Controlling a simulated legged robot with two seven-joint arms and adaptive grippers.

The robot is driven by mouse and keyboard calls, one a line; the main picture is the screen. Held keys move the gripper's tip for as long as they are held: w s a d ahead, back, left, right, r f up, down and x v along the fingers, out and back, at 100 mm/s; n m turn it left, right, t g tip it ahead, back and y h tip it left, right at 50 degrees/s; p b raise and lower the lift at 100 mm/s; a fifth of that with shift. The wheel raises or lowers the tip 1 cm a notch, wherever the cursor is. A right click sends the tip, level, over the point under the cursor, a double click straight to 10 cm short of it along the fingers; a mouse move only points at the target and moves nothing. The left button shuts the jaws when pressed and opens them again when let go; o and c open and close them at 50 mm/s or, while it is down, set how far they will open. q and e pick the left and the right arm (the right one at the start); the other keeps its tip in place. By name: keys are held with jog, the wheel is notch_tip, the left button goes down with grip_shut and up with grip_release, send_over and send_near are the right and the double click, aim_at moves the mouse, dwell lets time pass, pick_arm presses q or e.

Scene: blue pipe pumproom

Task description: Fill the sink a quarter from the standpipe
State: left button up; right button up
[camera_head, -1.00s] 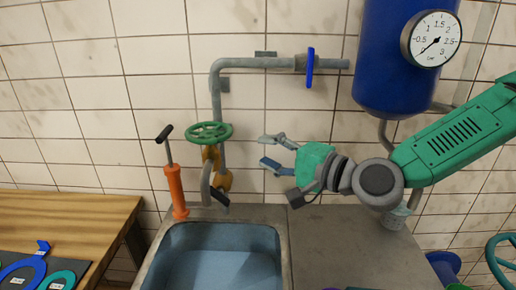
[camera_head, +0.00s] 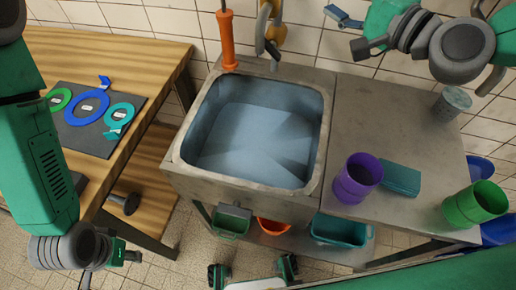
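The sink (camera_head: 318,150) is a grey metal unit with a blue-grey basin at the centre. I cannot tell whether water lies in it. The lower part of the standpipe (camera_head: 262,30), with a grey spout and brassy fittings, stands behind the basin. Its upper part is out of frame, and no stream shows. My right gripper (camera_head: 345,18) is at the top edge, right of the standpipe and above the counter. One finger shows, apart from the palm; the other is cut off. My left gripper (camera_head: 118,257) hangs low at the left, beyond the table's front edge, small and partly hidden by its wrist.
A wooden table (camera_head: 150,50) with a dark mat and coloured rings stands left. An orange hand pump (camera_head: 227,45) is behind the basin. A purple cup (camera_head: 355,180), teal block (camera_head: 401,180), green cup (camera_head: 475,205) and metal cup (camera_head: 452,103) stand on the right counter. Bins sit below.

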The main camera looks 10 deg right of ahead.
jog(key=shift+a+r+b+x, duration=0.1)
jog(key=shift+b+x, duration=2.5)
jog(key=shift+x, duration=0.4)
jog(key=shift+a+r+b+x, duration=0.1)
jog(key=shift+b+x, duration=2.45)
jog(key=shift+x, duration=0.5)
jog(key=shift+s, duration=0.1)
grip_shut()
